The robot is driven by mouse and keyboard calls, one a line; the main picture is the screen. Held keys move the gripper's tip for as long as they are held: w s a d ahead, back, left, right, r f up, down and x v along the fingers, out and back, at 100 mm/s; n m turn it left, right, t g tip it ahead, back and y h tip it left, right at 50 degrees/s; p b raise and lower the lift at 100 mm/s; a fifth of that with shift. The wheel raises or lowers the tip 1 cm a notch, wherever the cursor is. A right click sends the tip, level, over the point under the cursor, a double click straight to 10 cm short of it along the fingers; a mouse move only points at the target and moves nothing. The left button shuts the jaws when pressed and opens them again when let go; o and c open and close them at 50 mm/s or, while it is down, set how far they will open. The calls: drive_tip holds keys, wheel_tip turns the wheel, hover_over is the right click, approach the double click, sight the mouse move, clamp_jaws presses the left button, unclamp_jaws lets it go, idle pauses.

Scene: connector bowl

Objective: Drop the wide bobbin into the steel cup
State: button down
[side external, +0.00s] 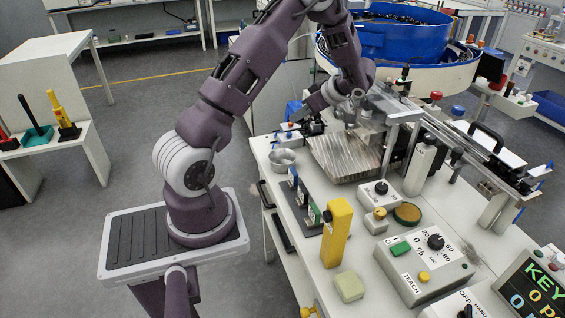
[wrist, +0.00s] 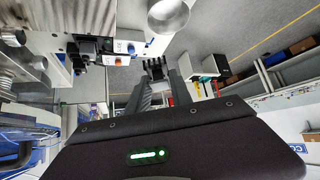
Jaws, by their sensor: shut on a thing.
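The steel cup (side external: 282,159) stands open and upright near the left back edge of the white bench. It also shows at the top of the wrist view (wrist: 168,14). My gripper (side external: 314,129) is above the bench, to the upper right of the cup in the side view. In the wrist view, my gripper's fingertips (wrist: 155,68) are below the cup in the picture and apart from it. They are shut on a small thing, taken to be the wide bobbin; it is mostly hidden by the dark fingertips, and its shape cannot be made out.
A ribbed metal plate (side external: 343,157) is right of the cup. A small block with blue and orange buttons (wrist: 120,47) is close to the gripper. Upright panels (side external: 302,193) and a yellow post (side external: 337,232) stand nearer the front. A blue bowl feeder (side external: 400,38) is behind.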

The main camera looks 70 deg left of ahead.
drive_tip(key=s+f+n+g+h, duration=0.1)
drive_tip(key=s+f+n+g, duration=0.1)
drive_tip(key=s+f, duration=0.3)
wheel_tip(320, 180, down, 2)
drive_tip(key=shift+n, duration=0.5)
drive_tip(key=shift+s+d, duration=0.1)
drive_tip(key=c, duration=1.1)
unclamp_jaws()
drive_tip(key=v, duration=0.7)
drive_tip(key=shift+r, duration=0.1)
